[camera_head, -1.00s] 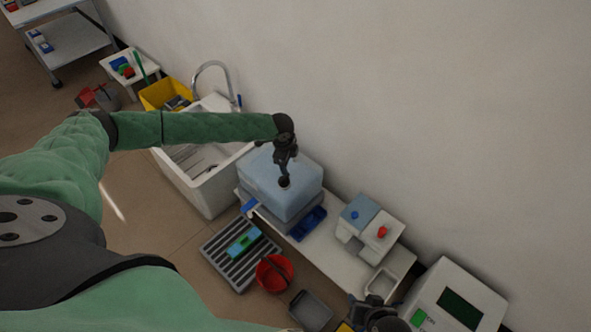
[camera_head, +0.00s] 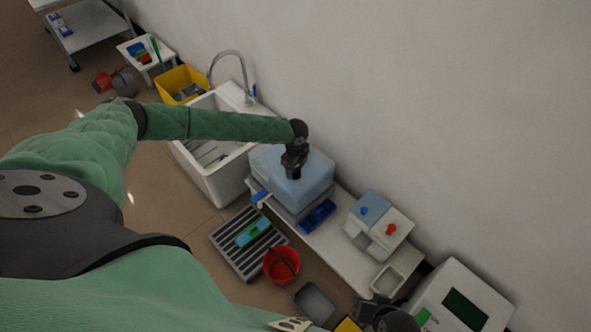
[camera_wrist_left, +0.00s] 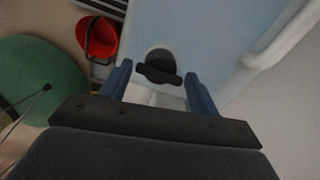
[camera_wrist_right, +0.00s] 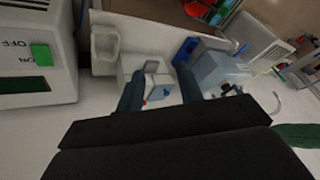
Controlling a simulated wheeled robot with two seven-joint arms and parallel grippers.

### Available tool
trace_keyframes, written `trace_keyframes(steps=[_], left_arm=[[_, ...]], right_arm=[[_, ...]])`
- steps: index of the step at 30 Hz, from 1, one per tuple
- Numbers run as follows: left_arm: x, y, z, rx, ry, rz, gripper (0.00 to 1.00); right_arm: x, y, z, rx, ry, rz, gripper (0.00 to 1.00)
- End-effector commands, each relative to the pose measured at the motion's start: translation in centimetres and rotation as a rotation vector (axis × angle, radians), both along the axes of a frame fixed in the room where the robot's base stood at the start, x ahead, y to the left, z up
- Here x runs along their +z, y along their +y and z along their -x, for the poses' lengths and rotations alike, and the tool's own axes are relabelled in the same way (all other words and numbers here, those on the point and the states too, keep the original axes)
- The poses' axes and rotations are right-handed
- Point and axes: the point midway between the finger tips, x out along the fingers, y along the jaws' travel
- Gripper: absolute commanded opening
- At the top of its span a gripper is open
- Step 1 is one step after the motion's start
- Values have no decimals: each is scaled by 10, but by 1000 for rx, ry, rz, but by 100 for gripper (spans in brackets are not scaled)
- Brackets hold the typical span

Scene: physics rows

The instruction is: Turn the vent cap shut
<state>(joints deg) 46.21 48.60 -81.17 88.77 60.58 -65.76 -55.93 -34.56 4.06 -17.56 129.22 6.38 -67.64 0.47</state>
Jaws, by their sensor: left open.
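The vent cap (camera_wrist_left: 160,67) is black, round, with a raised bar across it, on top of the pale blue tank (camera_wrist_left: 205,25). In the left wrist view the cap lies between the tips of my open left gripper (camera_wrist_left: 158,72), with a gap on both sides. In the head view my left gripper (camera_head: 294,172) is over the tank (camera_head: 318,172) and hides the cap. The height between fingertips and cap is hard to tell. My right gripper (camera_wrist_right: 160,80) is open and empty, away from the tank (camera_wrist_right: 215,72).
A white sink (camera_head: 222,180) with a tall faucet stands left of the tank. A blue tray (camera_head: 318,215), a small white-and-blue box (camera_head: 378,222) and a white machine (camera_head: 455,290) are to its right. A red bucket (camera_head: 282,265) and slatted grate (camera_head: 235,258) are in front.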

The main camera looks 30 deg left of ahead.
Motion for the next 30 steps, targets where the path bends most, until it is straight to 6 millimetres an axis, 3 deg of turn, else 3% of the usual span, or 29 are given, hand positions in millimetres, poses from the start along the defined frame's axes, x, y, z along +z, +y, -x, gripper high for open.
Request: trace_keyframes(steps=[6,14,19,28,30], left_arm=[[-15,0,0,0,0,0,61],[-16,0,0,0,-1,0,61],[-16,0,0,0,0,0,33],[-14,0,0,27,0,0,33],[-14,0,0,49,0,0,33]], right_arm=[[3,0,1,1,4,0,36],[3,0,2,2,7,1,36],[3,0,2,2,6,1,36],[10,-1,4,5,21,5,36],[34,-4,3,8,17,6,36]])
